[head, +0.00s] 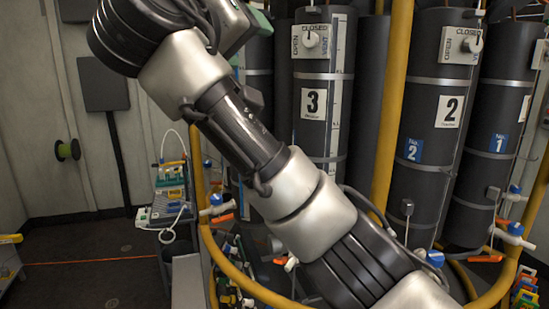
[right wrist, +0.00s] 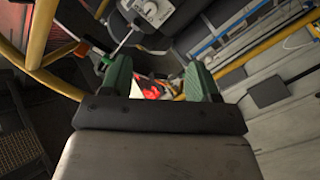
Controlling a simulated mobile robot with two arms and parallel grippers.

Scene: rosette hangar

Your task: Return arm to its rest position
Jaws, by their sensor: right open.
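My right arm crosses the head view from the lower right to the upper left, in front of the cylinders. My right gripper (right wrist: 158,78) shows in the right wrist view with two green fingers spread apart and nothing held between them. In the head view only a green part of this gripper (head: 258,20) shows at the top, partly cut off by the frame edge. My left gripper is in neither view.
Tall dark cylinders numbered 3 (head: 312,130), 2 (head: 448,110) and 1 (head: 500,130) stand close behind the arm. A yellow rail (head: 394,100) runs upright before them. A tool cart (head: 172,205) stands left of it. Floor (head: 90,270) at left looks mostly clear.

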